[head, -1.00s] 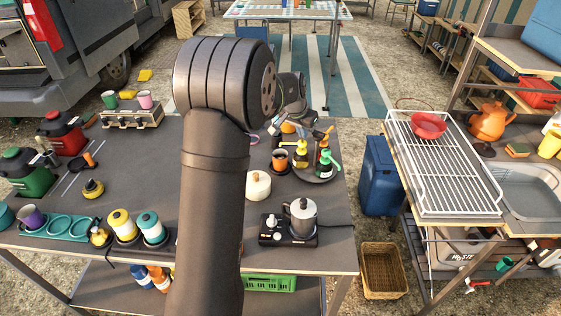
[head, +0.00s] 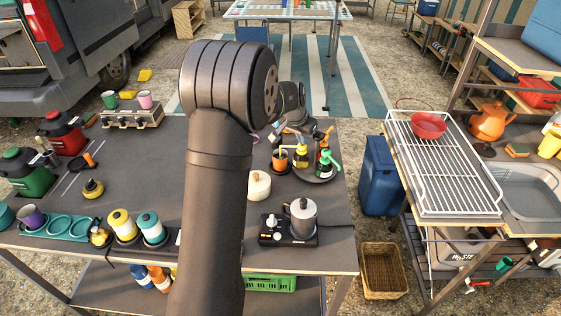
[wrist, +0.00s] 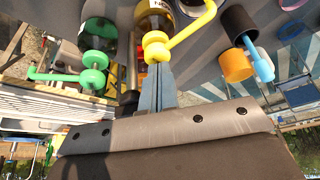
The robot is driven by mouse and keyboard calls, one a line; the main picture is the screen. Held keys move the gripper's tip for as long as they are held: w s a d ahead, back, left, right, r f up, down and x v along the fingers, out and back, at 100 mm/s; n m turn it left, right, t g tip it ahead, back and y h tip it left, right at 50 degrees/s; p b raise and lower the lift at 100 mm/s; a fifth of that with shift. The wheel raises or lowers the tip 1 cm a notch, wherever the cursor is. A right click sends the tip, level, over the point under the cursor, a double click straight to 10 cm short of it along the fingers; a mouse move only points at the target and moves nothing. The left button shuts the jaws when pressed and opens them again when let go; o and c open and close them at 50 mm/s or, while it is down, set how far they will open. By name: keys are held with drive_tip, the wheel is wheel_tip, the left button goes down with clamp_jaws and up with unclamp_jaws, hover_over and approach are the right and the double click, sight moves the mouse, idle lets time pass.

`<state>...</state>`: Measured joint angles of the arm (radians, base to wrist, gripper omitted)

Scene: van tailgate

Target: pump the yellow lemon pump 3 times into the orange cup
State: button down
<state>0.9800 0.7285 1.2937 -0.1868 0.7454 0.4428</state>
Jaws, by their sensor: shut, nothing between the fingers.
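The yellow lemon pump (head: 301,158) stands on a round dark tray at the right of the table, its spout pointing left over the orange cup (head: 280,161). My gripper (head: 300,139) is right above the pump head. In the wrist view the yellow pump head (wrist: 156,42) is at the closed fingertips (wrist: 160,68), which appear to touch its top. The fingers are shut with nothing between them. How far the head is pressed down is hard to tell. The cup's contents are not clear, and I cannot make the cup out in the wrist view.
A green pump (head: 328,163) stands close on the right of the yellow one; it also shows in the wrist view (wrist: 93,59). A cream lidded pot (head: 258,185) and a metal moka pot (head: 301,216) stand in front.

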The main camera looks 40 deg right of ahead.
idle(0.3)
drive_tip(key=shift+r, duration=1.3)
drive_tip(key=shift+f, duration=0.15)
drive_tip(key=shift+f, duration=1.2)
drive_tip(key=shift+r, duration=1.35)
drive_tip(key=shift+r, duration=0.1)
drive_tip(key=shift+r, duration=1.9)
